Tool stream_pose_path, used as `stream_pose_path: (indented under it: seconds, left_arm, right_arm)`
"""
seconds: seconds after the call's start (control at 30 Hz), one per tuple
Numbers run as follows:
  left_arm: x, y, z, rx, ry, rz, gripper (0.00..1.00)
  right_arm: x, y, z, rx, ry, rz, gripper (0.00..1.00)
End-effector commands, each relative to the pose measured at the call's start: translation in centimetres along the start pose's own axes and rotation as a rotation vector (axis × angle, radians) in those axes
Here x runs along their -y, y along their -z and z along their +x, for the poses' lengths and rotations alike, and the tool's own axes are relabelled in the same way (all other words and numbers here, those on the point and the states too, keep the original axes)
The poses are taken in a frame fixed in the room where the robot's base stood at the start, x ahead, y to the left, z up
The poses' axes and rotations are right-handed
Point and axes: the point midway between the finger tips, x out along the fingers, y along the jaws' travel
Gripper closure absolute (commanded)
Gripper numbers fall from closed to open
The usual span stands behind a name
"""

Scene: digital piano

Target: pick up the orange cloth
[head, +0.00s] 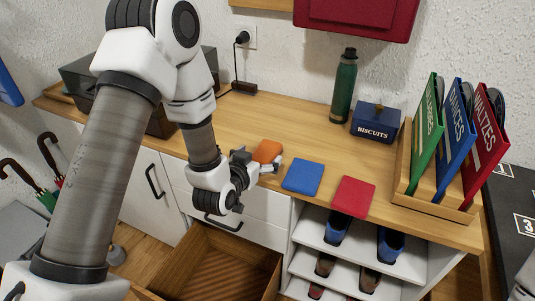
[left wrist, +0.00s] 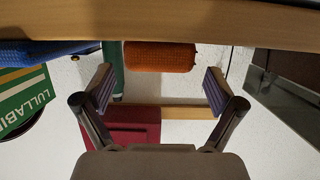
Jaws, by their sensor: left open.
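The orange cloth (head: 267,151) is a small folded pad on the wooden worktop, near its front edge, left of a blue cloth (head: 303,176). My left gripper (head: 262,168) is open at the front edge of the worktop, close in front of the orange cloth. In the left wrist view the orange cloth (left wrist: 160,56) shows as a rolled-looking edge beyond and between the two open fingers (left wrist: 158,84). Nothing is between the fingers. My right gripper is not in view.
A red cloth (head: 353,196) lies right of the blue one. A green bottle (head: 343,88), a biscuit tin (head: 376,122) and a folder rack (head: 433,200) stand farther right. An open drawer (head: 219,262) is below.

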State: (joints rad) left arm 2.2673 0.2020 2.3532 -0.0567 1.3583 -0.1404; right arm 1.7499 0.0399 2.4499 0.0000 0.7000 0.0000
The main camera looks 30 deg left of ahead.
Motion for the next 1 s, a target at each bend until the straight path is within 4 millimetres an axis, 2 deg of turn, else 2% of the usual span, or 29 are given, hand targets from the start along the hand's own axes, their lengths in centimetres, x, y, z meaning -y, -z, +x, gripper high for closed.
stream_pose_path:
  seconds: [0.23,0.47,0.5,0.57,0.6,0.63,1.0]
  left_arm:
    - [-0.2,-0.2,4.1,0.0,0.0,0.001,0.06]
    - [-0.1,-0.2,4.6,0.002,0.0,0.0,0.06]
    - [-0.1,-0.2,4.6,0.002,0.0,0.0,0.13]
    - [-0.1,-0.2,4.6,0.002,0.0,0.0,0.35]
    - [-0.2,-0.2,4.6,0.002,0.0,0.0,0.49]
    - [-0.1,-0.2,4.6,0.002,0.0,0.0,0.57]
    - [-0.1,-0.2,4.6,0.002,0.0,0.0,0.59]
  right_arm:
    - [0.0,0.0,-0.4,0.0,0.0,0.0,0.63]
    - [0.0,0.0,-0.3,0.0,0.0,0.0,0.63]
    - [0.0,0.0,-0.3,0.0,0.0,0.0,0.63]
    - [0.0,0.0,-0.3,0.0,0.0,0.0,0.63]
    - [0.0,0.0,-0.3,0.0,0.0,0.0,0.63]
    - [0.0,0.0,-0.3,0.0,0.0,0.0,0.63]
    - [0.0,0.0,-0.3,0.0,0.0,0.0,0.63]
